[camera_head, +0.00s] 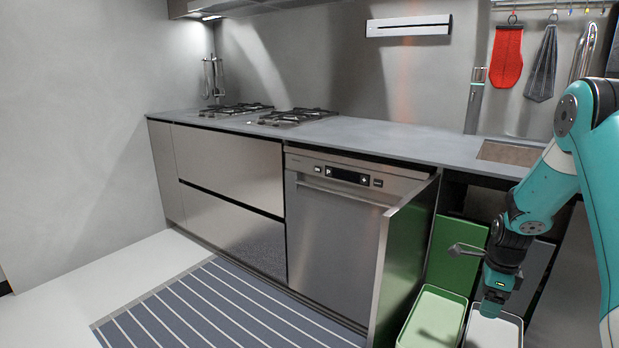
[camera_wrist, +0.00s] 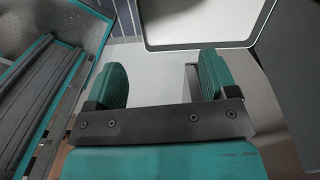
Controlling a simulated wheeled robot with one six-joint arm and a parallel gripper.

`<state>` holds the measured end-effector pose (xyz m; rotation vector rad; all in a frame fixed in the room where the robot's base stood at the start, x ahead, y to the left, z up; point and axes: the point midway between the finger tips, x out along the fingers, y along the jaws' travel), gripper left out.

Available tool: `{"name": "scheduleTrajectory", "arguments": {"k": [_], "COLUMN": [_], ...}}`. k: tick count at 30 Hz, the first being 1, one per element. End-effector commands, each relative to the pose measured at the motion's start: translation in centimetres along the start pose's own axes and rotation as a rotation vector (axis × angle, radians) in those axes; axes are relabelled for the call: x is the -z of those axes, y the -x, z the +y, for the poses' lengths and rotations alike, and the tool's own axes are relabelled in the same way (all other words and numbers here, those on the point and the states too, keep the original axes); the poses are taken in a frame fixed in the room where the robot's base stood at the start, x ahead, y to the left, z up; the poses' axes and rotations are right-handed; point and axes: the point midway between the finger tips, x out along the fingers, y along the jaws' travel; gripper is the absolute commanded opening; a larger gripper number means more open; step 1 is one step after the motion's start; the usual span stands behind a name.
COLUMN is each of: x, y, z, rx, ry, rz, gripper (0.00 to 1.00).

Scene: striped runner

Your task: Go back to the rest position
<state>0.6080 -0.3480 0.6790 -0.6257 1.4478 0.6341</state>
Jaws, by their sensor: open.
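My gripper (camera_head: 490,302) hangs at the end of my teal arm at the lower right of the head view, low over the bins. In the wrist view its two teal fingers (camera_wrist: 165,78) stand wide apart with nothing between them. A pale bin with a dark rim shows beyond the fingertips in the wrist view. The fingertips are small in the head view, and I cannot tell there whether they touch a bin.
A green bin (camera_head: 432,318) and a white bin (camera_head: 492,332) stand below my gripper. An open cabinet door (camera_head: 402,262) juts out left of them. The grey counter (camera_head: 400,137) carries a gas hob. A striped runner (camera_head: 215,308) covers open floor at the left.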

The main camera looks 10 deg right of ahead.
Motion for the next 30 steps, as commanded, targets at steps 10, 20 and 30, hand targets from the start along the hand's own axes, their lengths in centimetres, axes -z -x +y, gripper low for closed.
{"name": "scheduleTrajectory", "arguments": {"k": [10, 20, 30], "x": [-7.5, -17.3, -16.9], "y": [5.9, 16.1, 22.2], "z": [4.4, 19.4, 37.1], "rx": [0.016, 0.087, 0.233], "ry": [0.469, 1.481, 2.553], "rz": [-0.068, -0.205, -0.356], "gripper": [0.79, 0.79, 0.79]}}
